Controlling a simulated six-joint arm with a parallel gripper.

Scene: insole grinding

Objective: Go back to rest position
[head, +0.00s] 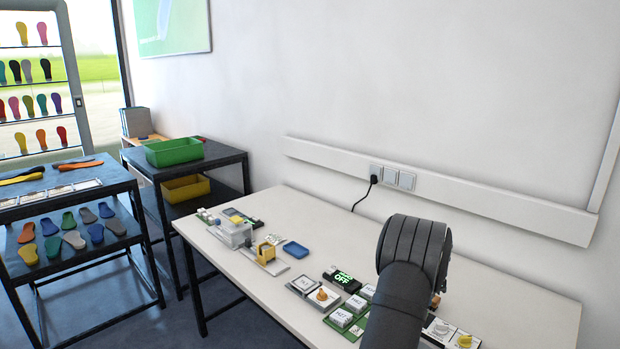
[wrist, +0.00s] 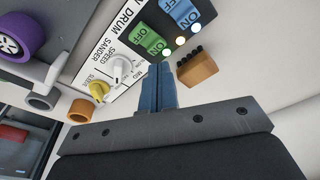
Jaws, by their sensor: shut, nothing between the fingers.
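My gripper (wrist: 158,92) shows in the wrist view with its two blue fingers closed together and nothing between them. The fingertips are near a white control panel (wrist: 118,52) marked DRUM SANDER, below its green OFF button (wrist: 152,42). I cannot tell if they touch it. A white speed knob (wrist: 121,67) and a yellow knob (wrist: 99,91) are left of the fingers. In the head view my dark arm rises at the lower right over the white table (head: 262,300), and the gripper is hidden.
An orange block with black pegs (wrist: 197,68) lies right of the fingers. A purple wheel (wrist: 22,36) is at upper left. The wall stands behind.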

